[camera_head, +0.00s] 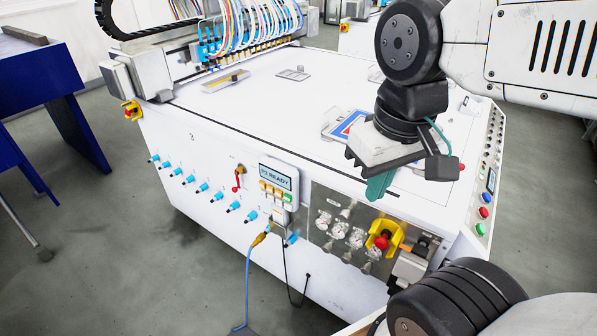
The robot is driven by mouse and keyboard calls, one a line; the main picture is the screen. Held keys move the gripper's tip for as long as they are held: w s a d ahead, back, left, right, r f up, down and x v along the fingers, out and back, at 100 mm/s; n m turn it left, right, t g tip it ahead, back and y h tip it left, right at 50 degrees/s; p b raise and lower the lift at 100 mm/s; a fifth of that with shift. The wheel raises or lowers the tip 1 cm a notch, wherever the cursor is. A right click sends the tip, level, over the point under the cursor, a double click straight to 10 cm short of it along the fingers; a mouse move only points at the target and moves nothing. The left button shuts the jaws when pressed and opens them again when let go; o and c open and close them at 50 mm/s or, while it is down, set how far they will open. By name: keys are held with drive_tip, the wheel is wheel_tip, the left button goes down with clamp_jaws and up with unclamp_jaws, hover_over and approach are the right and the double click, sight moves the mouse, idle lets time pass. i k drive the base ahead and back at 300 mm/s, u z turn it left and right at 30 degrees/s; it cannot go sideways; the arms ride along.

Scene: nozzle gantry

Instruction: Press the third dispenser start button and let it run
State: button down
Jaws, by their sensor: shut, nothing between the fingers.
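The dispenser (330,270) is a large white machine with a flat top. A small control box with a display (275,176) reading what looks like "P3 READY" sits on its front face. Yellow-orange buttons (270,187) and green buttons (287,198) sit under the display; their labels are too small to read. My gripper (378,188) is shut and empty, with teal fingers pointing down near the top's front edge. It is to the right of the control box and apart from its buttons.
A red emergency stop (382,241) in a yellow guard is below my gripper, right of several gauges (340,229). A red lever (238,179) and several blue fittings (203,187) are left of the control box. A blue cable (247,285) hangs to the floor.

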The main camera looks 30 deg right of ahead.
sight(480, 229)
drive_tip(key=z, duration=1.7)
